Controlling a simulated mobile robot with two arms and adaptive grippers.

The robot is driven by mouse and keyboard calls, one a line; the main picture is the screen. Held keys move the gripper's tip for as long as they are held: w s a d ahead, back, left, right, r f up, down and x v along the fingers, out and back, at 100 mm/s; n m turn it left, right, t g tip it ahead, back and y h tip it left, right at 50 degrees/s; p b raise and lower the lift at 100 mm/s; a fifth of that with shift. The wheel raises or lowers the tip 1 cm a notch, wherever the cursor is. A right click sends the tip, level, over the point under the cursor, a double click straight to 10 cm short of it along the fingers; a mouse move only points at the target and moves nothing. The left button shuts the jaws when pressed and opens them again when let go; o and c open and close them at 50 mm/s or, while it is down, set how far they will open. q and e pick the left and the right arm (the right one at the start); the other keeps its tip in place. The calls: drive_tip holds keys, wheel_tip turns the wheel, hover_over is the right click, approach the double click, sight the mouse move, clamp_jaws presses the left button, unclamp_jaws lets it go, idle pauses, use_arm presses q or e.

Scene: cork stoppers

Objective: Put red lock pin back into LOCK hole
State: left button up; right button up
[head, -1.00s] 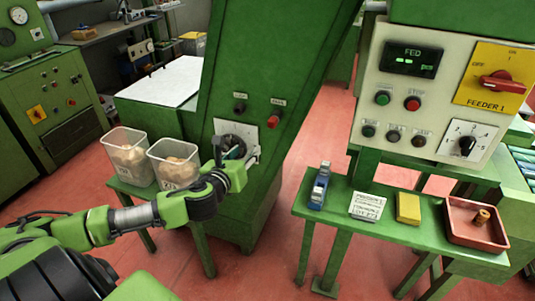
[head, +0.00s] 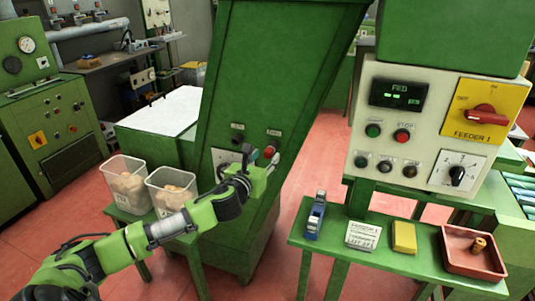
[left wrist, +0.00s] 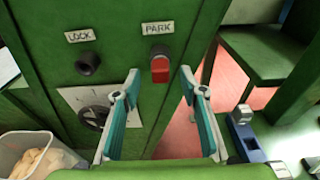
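The red lock pin (left wrist: 160,66) sits in the hole under the PARK label (left wrist: 158,28) on the green machine front. It also shows in the head view (head: 268,150). The LOCK hole (left wrist: 87,63), a dark round socket under the LOCK label (left wrist: 79,36), is to its left and looks empty; it shows in the head view (head: 237,139) too. My left gripper (left wrist: 160,76) is open, its teal-padded fingers apart on either side of the pin in the picture. I see no contact with the pin. My right gripper is in neither view.
A dial plate (left wrist: 93,112) lies below the LOCK hole, partly behind a finger. Two clear bins of corks (head: 172,190) stand at left. At right, a green bench (head: 345,258) holds a blue tool (head: 315,218), a card, a yellow block and a red tray (head: 473,268).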

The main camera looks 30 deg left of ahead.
sight(267, 155)
use_arm(q)
drive_tip(key=shift+x, duration=1.55)
drive_tip(key=shift+d, duration=0.1)
clamp_jaws()
drive_tip(key=shift+s+d+p, duration=0.15)
drive_tip(key=shift+s+p, duration=0.35)
drive_tip(key=shift+s, duration=0.25)
drive_tip(key=shift+s, duration=0.2)
drive_tip(key=shift+f+p+v, duration=0.15)
drive_tip(key=shift+p+v, duration=0.2)
drive_tip(key=shift+v, duration=0.7)
drive_tip(key=shift+f+p+v, duration=0.15)
drive_tip(key=shift+p+v, duration=0.2)
drive_tip(key=shift+v, duration=0.7)
